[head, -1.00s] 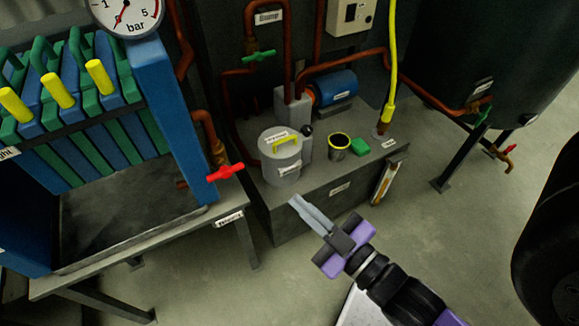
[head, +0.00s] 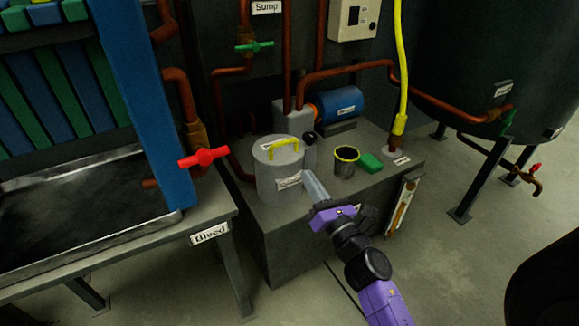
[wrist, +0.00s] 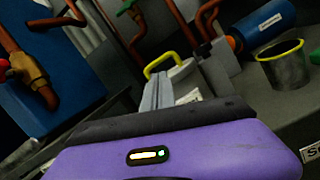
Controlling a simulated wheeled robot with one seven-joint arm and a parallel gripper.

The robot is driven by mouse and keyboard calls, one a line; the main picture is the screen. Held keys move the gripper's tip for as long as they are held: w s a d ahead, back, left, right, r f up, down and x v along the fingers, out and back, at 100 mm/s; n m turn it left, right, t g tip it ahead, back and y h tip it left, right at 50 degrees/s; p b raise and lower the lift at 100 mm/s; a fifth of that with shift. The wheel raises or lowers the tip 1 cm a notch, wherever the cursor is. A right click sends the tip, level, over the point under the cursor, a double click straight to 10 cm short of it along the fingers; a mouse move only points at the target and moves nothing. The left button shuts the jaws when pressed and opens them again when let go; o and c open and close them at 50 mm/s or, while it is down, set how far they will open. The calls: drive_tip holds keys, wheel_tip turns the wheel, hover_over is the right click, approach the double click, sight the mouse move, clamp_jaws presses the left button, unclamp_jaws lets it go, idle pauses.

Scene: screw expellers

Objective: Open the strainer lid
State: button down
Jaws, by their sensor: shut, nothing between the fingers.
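The strainer is a grey cylinder (head: 279,179) on the dark plinth, with a closed flat lid (head: 268,153) and a yellow arched handle (head: 284,145) on top. In the wrist view the yellow handle (wrist: 168,62) shows just beyond my fingertips, and the strainer body is mostly hidden behind the fingers. My gripper (head: 309,177) is shut and empty, its fingers pointing up toward the strainer's right side, below the handle's height in the picture. It also shows in the wrist view (wrist: 158,80). I cannot tell whether the fingertips touch the strainer.
A dark knob (head: 309,138) stands close at the strainer's right. A yellow-rimmed cup (head: 345,163) and a green block (head: 370,162) sit further right on the plinth (head: 275,236). A red valve handle (head: 204,157) is left. A blue motor (head: 339,104) and copper pipes stand behind.

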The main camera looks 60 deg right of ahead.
sight(289, 162)
drive_tip(key=w+d+n, duration=0.1)
drive_tip(key=w, duration=0.2)
drive_tip(key=w+d+n+p, duration=0.1)
drive_tip(key=w+d+n, duration=0.1)
drive_tip(key=w+d+r+n+p, duration=0.1)
drive_tip(key=w+d, duration=0.1)
drive_tip(key=w, duration=0.1)
drive_tip(key=shift+w, duration=0.3)
idle(0.5)
drive_tip(key=shift+r+y+p, duration=0.3)
drive_tip(key=shift+r+p, duration=0.1)
drive_tip(key=shift+p, duration=1.3)
drive_tip(key=shift+w+r+g+p, duration=0.1)
drive_tip(key=shift+r+g+p, duration=0.25)
drive_tip(key=shift+p, duration=0.5)
